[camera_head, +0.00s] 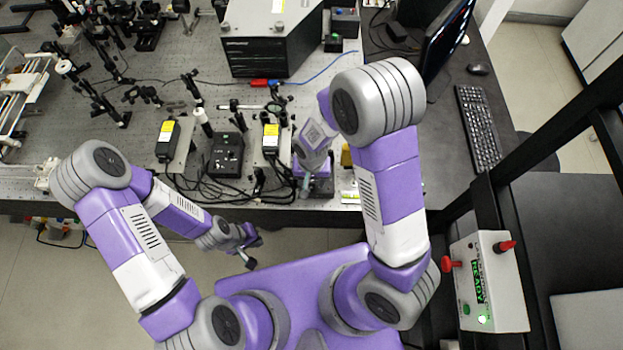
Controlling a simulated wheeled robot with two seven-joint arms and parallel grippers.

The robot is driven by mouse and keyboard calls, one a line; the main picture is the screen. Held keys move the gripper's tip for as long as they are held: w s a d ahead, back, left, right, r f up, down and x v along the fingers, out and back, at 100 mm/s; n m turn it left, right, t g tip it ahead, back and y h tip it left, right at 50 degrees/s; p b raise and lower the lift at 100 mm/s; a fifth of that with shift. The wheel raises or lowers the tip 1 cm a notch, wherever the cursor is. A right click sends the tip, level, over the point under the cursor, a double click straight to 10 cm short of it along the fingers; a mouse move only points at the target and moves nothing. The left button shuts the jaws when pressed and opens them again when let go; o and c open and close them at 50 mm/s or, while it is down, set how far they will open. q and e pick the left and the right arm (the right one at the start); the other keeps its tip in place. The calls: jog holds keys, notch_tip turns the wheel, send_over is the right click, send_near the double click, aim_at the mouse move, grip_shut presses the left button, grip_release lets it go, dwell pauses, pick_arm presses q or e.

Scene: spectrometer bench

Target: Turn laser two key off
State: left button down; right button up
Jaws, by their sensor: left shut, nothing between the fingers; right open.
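No key can be made out, and I cannot tell which device is laser two. Two small units with yellow labels stand on the bench, one at the left (168,132) and one at the right (270,138). A black box (227,156) with cables stands between them. My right gripper (308,186) is at the bench's front edge, right of the right labelled unit. It is open, and my arm partly hides the area beneath it. My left gripper (252,250) is shut and empty, in front of the bench over the floor.
A control box (485,283) with red knobs and a green READY display is at the right. A large black instrument (262,50) stands at the back of the bench. Optics posts crowd the left. A keyboard (478,128) and monitor (447,38) are on the right desk.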

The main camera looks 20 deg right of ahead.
jog(key=shift+f, duration=0.15)
grip_shut()
